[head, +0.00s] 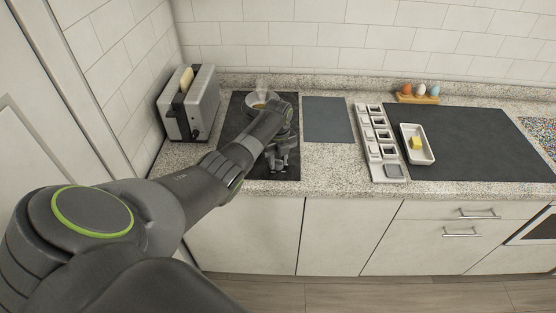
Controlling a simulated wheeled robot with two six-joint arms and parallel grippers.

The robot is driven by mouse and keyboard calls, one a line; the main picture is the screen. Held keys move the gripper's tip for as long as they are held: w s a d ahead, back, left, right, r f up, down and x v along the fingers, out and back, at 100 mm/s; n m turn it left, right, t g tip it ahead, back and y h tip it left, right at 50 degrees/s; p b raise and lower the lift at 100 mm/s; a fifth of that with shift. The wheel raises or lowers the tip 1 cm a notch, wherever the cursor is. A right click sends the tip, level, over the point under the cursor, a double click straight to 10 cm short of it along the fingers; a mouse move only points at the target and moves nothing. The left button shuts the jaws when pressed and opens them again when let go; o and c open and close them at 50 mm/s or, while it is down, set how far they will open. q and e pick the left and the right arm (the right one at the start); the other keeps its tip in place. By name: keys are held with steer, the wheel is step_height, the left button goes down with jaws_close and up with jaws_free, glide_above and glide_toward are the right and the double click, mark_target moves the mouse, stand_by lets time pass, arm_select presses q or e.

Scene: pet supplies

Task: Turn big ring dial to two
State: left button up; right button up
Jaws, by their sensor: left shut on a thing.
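My left arm reaches in from the left, and its gripper (281,162) points down at the front part of the black hob (240,128). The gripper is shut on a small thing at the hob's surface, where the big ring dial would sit. The dial itself is hidden by the fingers and wrist, so its setting cannot be read. A light round pan (252,101) with steam and brownish contents stands on the hob behind my wrist. My right gripper is not in view.
A grey toaster (191,112) with bread stands left of the hob. A dark board (328,119), a white slotted tray (366,127), a white dish (427,148) with a yellow block (416,142), and an egg rack (416,98) lie to the right. Counter before the board is clear.

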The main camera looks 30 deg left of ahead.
mark_target(278, 160)
arm_select(q)
steer(key=m, duration=0.6)
steer(key=shift+m, duration=0.4)
steer(key=shift+r, duration=0.1)
stand_by(0.3)
steer(key=o, duration=1)
steer(key=shift+b, duration=0.3)
step_height(278, 160, up, 17)
steer(key=shift+r, duration=0.2)
